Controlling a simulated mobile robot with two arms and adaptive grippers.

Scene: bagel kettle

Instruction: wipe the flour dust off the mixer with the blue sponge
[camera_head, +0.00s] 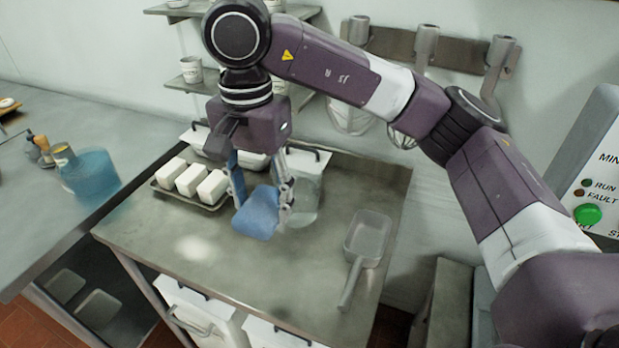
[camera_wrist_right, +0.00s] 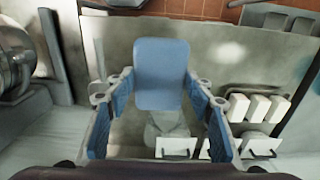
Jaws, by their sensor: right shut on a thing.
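My right gripper (camera_head: 262,192) is shut on the blue sponge (camera_head: 257,216) and holds it above the steel worktable. In the right wrist view the sponge (camera_wrist_right: 161,73) sits between the two fingertips of the gripper (camera_wrist_right: 160,85). A pale machine housing (camera_head: 602,150) with RUN and FAULT labels and a green button is cut off at the right edge; it may be part of the mixer. A rounded metal body (camera_wrist_right: 14,62) shows at the left of the wrist view, perhaps its bowl. I cannot make out flour dust. My left gripper is not in view.
The worktable (camera_head: 180,237) carries a tray with white blocks (camera_head: 187,180), a clear container (camera_head: 306,190) and a metal scoop (camera_head: 368,240). A counter (camera_head: 100,125) with a blue-tinted container (camera_head: 90,173) stands left. Shelves and a wall rack are behind. The worktable's front is clear.

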